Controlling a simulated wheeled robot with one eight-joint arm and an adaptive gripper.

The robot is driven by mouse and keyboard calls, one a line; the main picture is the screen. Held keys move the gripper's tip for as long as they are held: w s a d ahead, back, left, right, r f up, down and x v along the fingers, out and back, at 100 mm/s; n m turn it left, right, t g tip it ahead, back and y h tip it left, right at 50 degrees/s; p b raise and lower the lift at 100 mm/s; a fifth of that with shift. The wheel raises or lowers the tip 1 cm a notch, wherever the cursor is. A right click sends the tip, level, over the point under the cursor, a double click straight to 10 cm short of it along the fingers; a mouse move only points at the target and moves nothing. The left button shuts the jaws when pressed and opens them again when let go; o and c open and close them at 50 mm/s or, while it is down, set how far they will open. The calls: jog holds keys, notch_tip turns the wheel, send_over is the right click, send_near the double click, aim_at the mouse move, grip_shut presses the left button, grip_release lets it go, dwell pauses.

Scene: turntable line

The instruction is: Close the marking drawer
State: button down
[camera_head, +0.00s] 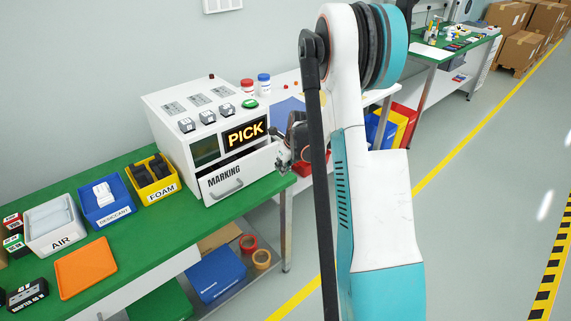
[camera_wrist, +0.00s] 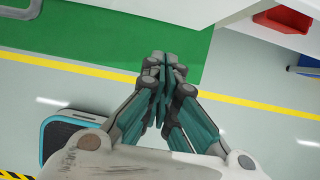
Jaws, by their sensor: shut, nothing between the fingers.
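The marking drawer (camera_head: 240,178) is a white drawer with a grey bar handle and the label MARKING, low in the white machine (camera_head: 176,115) on the green bench. In the head view it stands pulled out from the machine's front. My gripper (camera_head: 284,164) is at the drawer's right end, close to its front edge; I cannot tell whether it touches. My arm hides part of that area. In the wrist view my gripper (camera_wrist: 162,68) is shut and empty, over the bench edge and floor. A white surface shows at the top right there; I cannot tell which part it is.
Blue DESICCANT (camera_head: 114,213), yellow FOAM (camera_head: 163,189) and white AIR (camera_head: 62,243) bins and an orange tray (camera_head: 85,268) stand on the green bench left of the drawer. A lower shelf holds a blue box (camera_head: 216,274) and tape rolls. Open floor lies to the right.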

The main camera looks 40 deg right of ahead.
aim_at(267, 155)
jog(key=shift+w+a+f+b, duration=0.15)
jog(key=shift+w+b, duration=0.35)
jog(key=shift+w, duration=1.55)
jog(key=shift+w, duration=2.45)
